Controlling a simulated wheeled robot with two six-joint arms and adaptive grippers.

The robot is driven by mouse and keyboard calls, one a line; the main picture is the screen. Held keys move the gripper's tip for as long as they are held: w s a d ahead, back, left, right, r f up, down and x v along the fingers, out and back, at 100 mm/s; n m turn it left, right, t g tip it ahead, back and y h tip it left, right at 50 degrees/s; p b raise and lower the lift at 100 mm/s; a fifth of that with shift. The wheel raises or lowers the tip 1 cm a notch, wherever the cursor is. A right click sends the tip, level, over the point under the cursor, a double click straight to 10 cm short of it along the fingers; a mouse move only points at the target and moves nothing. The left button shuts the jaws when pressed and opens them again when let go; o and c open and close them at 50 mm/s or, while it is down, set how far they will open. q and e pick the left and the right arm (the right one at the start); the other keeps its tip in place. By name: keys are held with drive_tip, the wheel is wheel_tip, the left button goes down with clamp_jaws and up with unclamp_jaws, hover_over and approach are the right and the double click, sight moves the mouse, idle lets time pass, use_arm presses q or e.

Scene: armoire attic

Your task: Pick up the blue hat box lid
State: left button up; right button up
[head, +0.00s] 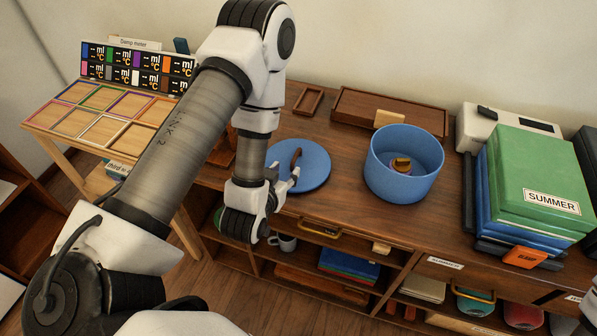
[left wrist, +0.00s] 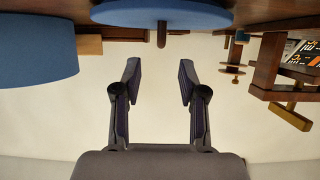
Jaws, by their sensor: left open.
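The blue hat box lid (head: 316,168) lies flat on the wooden counter, with a dark upright handle (head: 296,157) on it. My left gripper (head: 285,175) is at the lid's near left side and hides part of its edge. In the left wrist view, the open, empty fingers (left wrist: 158,76) point toward the lid (left wrist: 165,14), and the handle (left wrist: 161,34) sits between their lines, beyond the tips. The open blue hat box (head: 404,184) stands right of the lid with small items inside.
A wooden tray (head: 350,118) with a pale block lies behind the box. Stacked green and blue boxes (head: 530,165) stand at the right. A small wooden frame (head: 308,100) lies behind the lid. Shelves below hold a mug (head: 287,243) and books. A slanted colour-framed board (head: 105,110) is at left.

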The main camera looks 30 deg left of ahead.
sight(294, 157)
use_arm(q)
drive_tip(key=p+x, duration=0.1)
drive_tip(key=x, duration=0.6)
drive_tip(key=shift+w+a+p, duration=0.2)
drive_tip(key=shift+w+p, duration=0.15)
drive_tip(key=shift+r, duration=0.1)
clamp_jaws()
